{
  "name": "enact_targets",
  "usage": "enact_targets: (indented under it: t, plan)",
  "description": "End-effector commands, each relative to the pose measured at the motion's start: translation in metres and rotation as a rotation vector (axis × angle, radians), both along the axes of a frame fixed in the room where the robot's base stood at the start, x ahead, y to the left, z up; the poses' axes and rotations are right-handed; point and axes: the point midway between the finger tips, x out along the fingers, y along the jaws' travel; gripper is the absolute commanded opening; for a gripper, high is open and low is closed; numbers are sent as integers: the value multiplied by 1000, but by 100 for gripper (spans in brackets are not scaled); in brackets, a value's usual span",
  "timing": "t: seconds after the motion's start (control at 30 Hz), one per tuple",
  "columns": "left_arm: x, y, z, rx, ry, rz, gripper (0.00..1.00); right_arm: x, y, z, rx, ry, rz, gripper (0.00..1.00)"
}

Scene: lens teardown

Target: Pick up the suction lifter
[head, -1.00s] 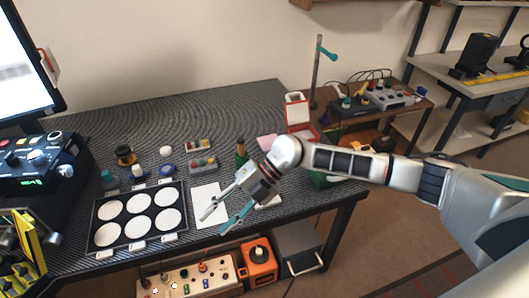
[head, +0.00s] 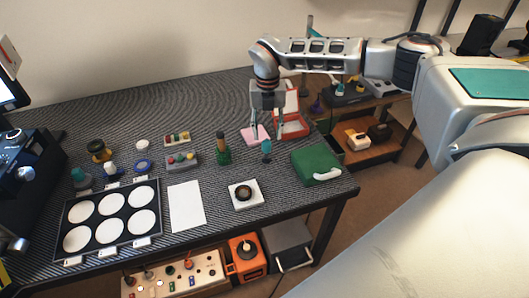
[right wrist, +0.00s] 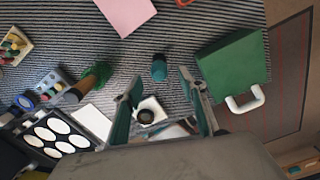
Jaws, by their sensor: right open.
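A small teal upright piece, which looks like the suction lifter (head: 266,147), stands on the dark striped table, right of the middle. It also shows in the right wrist view as a teal rounded cylinder (right wrist: 159,68). My right gripper (head: 267,131) points down just behind and above it, open, with its two fingers apart. In the right wrist view the open fingers (right wrist: 160,82) lie to either side of the line to the teal piece, which appears just beyond the tips. Nothing is between the fingers. My left gripper is not in view.
A green box with a white handle (head: 316,166) stands close on the right. A pink pad (head: 249,136) and an open red case (head: 291,122) lie behind.

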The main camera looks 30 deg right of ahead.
Motion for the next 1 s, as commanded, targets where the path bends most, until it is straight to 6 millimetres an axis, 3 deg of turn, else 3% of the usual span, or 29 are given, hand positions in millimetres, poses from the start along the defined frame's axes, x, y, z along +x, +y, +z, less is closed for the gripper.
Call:
enact_targets:
  t: [0.4, 0.73, 0.9, 1.0]
  plan:
    - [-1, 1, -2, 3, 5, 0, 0, 0, 3, -52, 2, 2, 1, 41]
    - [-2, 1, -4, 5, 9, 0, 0, 0, 3, -58, 3, -1, 2, 41]
    - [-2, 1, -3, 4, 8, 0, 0, 0, 3, -58, 3, -1, 2, 2]
    - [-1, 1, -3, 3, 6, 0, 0, 0, 3, -58, 3, -1, 2, 2]
